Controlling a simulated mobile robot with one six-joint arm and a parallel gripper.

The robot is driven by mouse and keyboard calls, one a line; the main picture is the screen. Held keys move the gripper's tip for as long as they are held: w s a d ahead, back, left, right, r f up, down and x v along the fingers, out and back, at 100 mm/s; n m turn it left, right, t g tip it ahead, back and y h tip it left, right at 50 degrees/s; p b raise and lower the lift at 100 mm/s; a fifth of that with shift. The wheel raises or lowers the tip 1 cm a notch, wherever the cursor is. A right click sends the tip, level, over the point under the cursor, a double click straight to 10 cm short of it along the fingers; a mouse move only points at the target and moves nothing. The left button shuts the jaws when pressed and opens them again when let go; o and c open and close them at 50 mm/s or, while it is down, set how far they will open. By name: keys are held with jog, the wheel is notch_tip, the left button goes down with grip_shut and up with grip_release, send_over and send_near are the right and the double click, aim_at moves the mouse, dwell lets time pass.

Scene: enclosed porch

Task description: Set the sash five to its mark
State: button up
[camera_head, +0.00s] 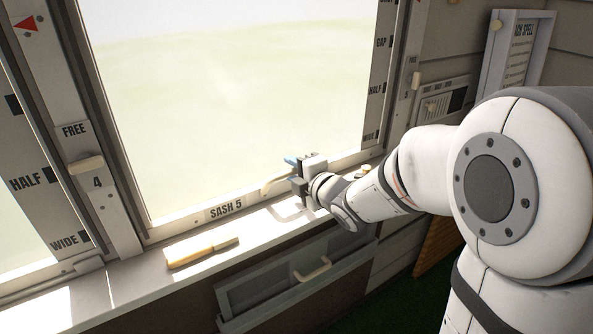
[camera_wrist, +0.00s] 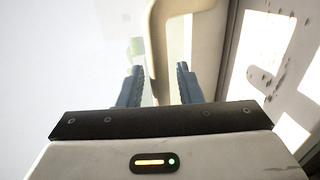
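Sash five is the large window whose bottom rail (camera_head: 180,222) carries the label "SASH 5" and sits low, close above the sill. Its cream pull handle (camera_head: 276,184) stands on the rail right of the label. My gripper (camera_head: 291,161) is at this handle, with its blue fingers toward the window. In the wrist view the two fingers (camera_wrist: 158,72) are apart, and the handle (camera_wrist: 160,30) shows between them; firm contact is not visible. A scale strip (camera_head: 378,65) at the right jamb reads GAP, HALF and WIDE downward. A small catch (camera_head: 416,80) marked 5 sits right of it.
A wooden-handled tool (camera_head: 200,250) lies on the sill. A drawer (camera_head: 270,292) with a pull is below. Sash four's lever (camera_head: 86,164), under "FREE", is at left. A notice board (camera_head: 519,50), its text too small to read fully, is at upper right.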

grip_shut()
dwell(0.3)
